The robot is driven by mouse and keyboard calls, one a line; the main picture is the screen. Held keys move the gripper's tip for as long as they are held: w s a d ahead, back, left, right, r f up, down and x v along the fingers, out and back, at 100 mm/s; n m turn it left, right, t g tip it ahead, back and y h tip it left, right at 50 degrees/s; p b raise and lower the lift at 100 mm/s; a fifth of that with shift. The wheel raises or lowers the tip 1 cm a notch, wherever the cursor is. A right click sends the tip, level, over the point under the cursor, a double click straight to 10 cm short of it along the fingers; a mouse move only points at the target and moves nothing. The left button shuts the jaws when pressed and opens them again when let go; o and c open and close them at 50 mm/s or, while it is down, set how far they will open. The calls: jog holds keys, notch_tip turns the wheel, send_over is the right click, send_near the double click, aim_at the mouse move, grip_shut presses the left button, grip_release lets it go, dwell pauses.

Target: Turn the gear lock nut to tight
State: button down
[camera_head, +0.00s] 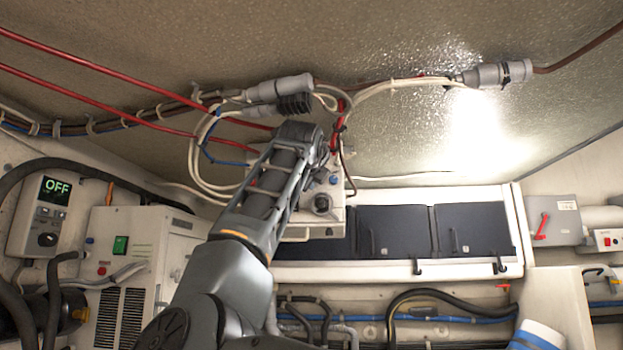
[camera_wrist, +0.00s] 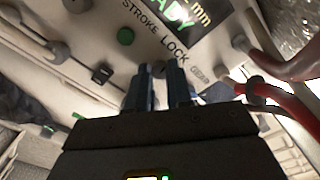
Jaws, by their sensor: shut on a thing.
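In the wrist view my gripper (camera_wrist: 159,80) has its two blue-grey fingers on a white panel (camera_wrist: 200,60), just below the printed words "STROKE LOCK". The small grey piece between the fingertips looks like the gear lock nut (camera_wrist: 159,68). The fingers are shut on it with a gap between them, and they hide most of it. Its turned position cannot be read. A lit display with green letters ending in "ADY" sits above the label. In the head view my arm reaches up to a white box (camera_head: 330,210) under the ceiling and covers the gripper and nut.
A green button (camera_wrist: 125,36) and a black switch (camera_wrist: 102,73) sit left of the fingers. A red cable (camera_wrist: 275,97) runs close on the right. In the head view, red lines (camera_head: 110,72) and looped white cables (camera_head: 195,165) surround the box. Dark lockers (camera_head: 395,232) stand behind.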

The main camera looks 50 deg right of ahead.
jog(key=shift+f+m, duration=0.15)
jog(key=shift+m, duration=0.75)
jog(key=c, duration=1)
grip_release()
jog(key=shift+b+v, duration=1.25)
jog(key=shift+v, duration=2.65)
